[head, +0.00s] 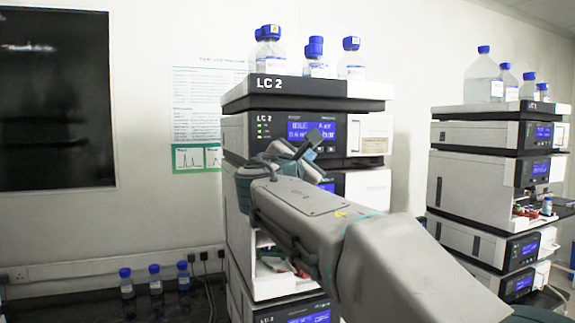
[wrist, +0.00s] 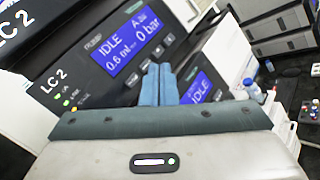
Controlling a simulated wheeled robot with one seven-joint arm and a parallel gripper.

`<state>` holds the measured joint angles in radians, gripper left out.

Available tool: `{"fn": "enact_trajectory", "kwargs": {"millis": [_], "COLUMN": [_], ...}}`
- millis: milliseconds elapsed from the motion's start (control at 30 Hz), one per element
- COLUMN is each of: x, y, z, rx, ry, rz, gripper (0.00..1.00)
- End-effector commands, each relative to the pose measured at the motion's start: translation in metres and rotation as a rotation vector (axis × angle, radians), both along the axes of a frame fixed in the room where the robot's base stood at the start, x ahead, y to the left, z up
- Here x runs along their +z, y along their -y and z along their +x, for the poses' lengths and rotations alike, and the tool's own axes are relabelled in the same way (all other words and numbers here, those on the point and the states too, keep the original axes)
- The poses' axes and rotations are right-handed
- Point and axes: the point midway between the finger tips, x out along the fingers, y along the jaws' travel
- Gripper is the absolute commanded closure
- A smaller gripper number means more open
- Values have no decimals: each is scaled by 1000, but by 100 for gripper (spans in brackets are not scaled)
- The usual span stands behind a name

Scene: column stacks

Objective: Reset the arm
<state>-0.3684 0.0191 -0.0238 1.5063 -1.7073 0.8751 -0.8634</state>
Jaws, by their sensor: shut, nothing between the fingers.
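My arm (head: 315,215) reaches from the lower right of the head view toward the LC 2 stack. My gripper (head: 314,136) is in front of the upper modules of that stack, close to the display panel. In the wrist view my gripper (wrist: 160,72) shows two blue fingers pressed together with nothing between them. Behind the fingers is the LC 2 front panel (wrist: 105,80), tilted in the picture, with a blue screen reading IDLE (wrist: 130,45). Whether the fingertips touch the panel cannot be told. My arm hides much of the stack's middle.
Bottles with blue caps (head: 351,58) stand on the LC 2 stack's top tray (head: 300,88). A second column stack (head: 470,185) stands at the right, also topped with bottles (head: 483,76). Small bottles (head: 155,280) stand on the dark bench at the lower left. A dark wall panel (head: 55,100) hangs at the left.

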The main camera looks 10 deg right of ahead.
Motion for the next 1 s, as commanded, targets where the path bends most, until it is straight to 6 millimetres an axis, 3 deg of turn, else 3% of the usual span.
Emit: {"fn": "enact_trajectory", "kwargs": {"millis": [167, 300, 500, 633, 800, 1000], "x": [-42, -109, -210, -270, -339, -389], "y": [29, 60, 83, 84, 68, 44], "z": [-18, -54, -124, -177, -244, -299], "rx": [-30, -105, -290, -455, -714, -977], "ry": [-47, -102, -140, -133, -87, -12], "rz": [208, 536, 1025, 1334, 1710, 2011], "gripper": [100, 100, 100, 100, 100, 100]}}
